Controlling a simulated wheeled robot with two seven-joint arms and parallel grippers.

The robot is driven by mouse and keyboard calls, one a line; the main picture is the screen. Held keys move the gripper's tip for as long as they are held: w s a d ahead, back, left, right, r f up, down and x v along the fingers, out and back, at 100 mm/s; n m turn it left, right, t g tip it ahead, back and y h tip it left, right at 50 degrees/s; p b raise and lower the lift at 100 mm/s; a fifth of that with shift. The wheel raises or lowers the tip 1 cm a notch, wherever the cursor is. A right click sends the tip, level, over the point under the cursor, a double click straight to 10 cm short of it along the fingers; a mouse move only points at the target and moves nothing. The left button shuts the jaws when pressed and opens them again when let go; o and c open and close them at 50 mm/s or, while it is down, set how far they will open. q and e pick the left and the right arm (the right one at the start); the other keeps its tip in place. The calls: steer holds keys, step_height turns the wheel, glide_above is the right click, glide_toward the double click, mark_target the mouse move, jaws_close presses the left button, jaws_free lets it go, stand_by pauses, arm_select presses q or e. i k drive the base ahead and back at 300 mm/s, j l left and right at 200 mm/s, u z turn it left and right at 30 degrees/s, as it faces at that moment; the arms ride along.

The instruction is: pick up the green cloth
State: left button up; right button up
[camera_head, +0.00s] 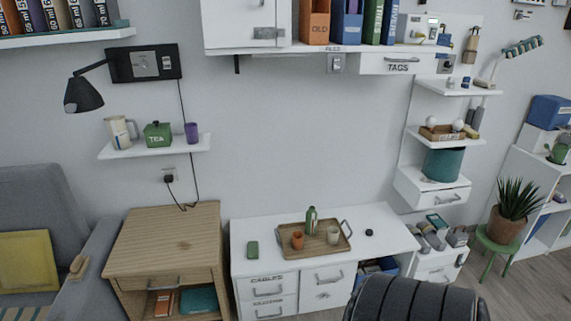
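A small green block-like piece (252,249), which may be the folded green cloth, lies near the left end of the white desk (377,216). It lies flat, left of the wooden tray, and nothing covers it. It is too small to tell whether it is cloth. A flat teal item (198,300) also lies in the open lower shelf of the wooden cabinet. Neither of my grippers is in view.
On the desk, a wooden tray (285,261) holds a green bottle (311,221), an orange cup (297,240) and a pale cup (333,235). A small black object (369,232) lies right of it. A wooden cabinet (165,232) stands left, a dark chair back (415,299) in front at right.

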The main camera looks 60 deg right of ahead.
mark_target(252, 249)
steer(key=z, duration=1.55)
